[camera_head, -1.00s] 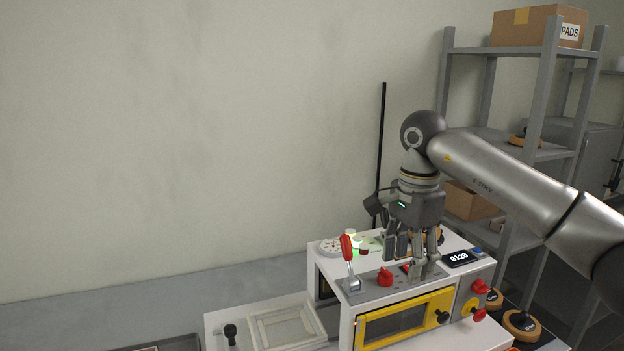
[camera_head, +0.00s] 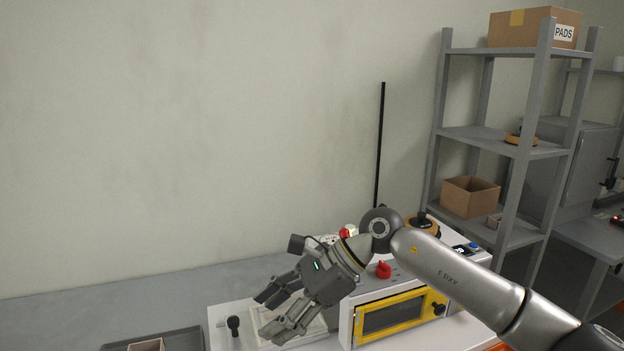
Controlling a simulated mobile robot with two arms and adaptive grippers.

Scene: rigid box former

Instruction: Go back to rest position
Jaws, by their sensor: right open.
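My right gripper (camera_head: 279,315) is open and empty. It hangs tilted down and to the left, in front of the box former machine, over the pale framed plate (camera_head: 262,318) at the machine's left side. My right arm comes in from the lower right and crosses in front of the white machine (camera_head: 345,328) with its yellow-framed window (camera_head: 400,316). The arm hides much of the machine's top. A red knob (camera_head: 383,270) shows just below the wrist. The red-handled lever is mostly hidden behind the gripper's wrist. My left gripper is not in view.
A grey shelf rack (camera_head: 487,139) stands at the right with a PADS carton (camera_head: 525,28) on top and an open cardboard box (camera_head: 469,197) lower down. A dark tray (camera_head: 180,341) lies at the bottom left. The wall side at the left is free.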

